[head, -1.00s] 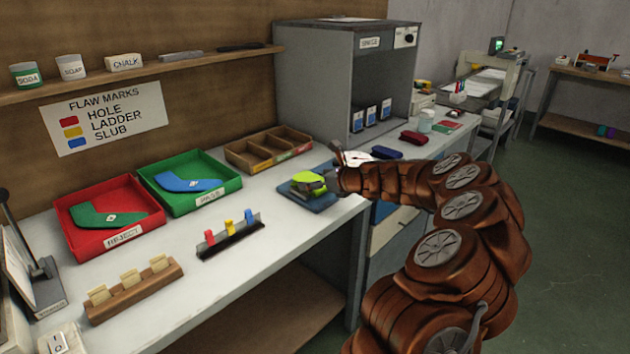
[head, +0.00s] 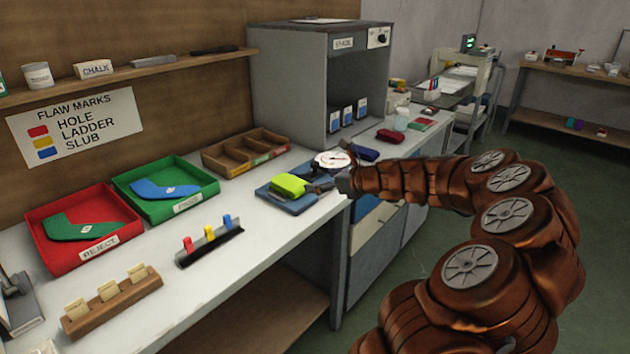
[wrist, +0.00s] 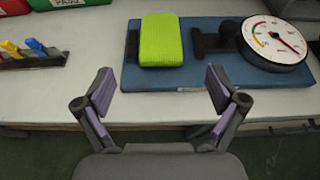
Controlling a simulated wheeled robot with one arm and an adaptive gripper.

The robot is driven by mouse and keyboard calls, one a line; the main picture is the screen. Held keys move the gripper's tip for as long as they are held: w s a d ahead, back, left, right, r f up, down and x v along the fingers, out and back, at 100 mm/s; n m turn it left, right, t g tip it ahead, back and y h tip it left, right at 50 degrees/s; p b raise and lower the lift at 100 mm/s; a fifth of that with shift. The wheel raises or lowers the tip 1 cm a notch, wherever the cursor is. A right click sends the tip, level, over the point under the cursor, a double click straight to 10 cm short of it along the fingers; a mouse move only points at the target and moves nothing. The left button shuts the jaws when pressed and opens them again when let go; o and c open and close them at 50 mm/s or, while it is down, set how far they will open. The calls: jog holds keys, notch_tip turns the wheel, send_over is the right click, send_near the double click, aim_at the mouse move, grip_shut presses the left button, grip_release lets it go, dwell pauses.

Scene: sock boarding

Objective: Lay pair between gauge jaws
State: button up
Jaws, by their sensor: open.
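The pair is a bright yellow-green folded bundle (wrist: 161,40), which lies on the blue gauge base (wrist: 170,103) in the wrist view. It sits between a dark upright jaw (wrist: 133,42) on its left and a dark T-shaped jaw (wrist: 205,43) on its right. Whether either jaw touches it is hard to tell. The round dial (wrist: 275,42) is at the right of the base. My gripper (wrist: 160,82) is open and empty, drawn back on the near side of the bundle. The head view also shows the green bundle (head: 290,185) on the base.
A wooden divided box (head: 222,160) stands behind the gauge. A rack of coloured clips (head: 210,250) is on the left.

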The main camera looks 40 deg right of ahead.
jog(key=shift+s, duration=0.2)
jog(key=s+a+r+n+g+y, duration=0.1)
jog(key=s+a+n+g+y, duration=0.15)
jog(key=a+n, duration=0.7)
jog(key=s+a+n+g+y, duration=0.2)
jog(key=a+n+g, duration=0.15)
jog(key=a, duration=1.15)
jog(key=s+a+f+n+g, duration=0.2)
jog(key=s+a+n+g, duration=0.1)
jog(key=s+a+n, duration=0.4)
jog(key=s+a+f+n+g+h, duration=0.2)
jog(key=s+n, duration=0.2)
jog(key=s, duration=0.3)
jog(key=s+a+f+n+g+h, duration=0.1)
jog(key=s+a+f+n+g, duration=0.15)
jog(key=s, duration=0.45)
jog(key=s+d+n+g+h, duration=0.1)
jog(key=s+d+n+h, duration=0.1)
jog(key=s, duration=0.4)
jog(key=s+d+f+n+g+h, duration=0.1)
jog(key=s+d+n+h, duration=0.1)
jog(key=s+n, duration=0.3)
jog(key=shift+s+d+f+g, duration=0.35)
jog(key=shift+s+d, duration=0.4)
jog(key=shift+s, duration=0.2)
jog(key=shift+h, duration=0.25)
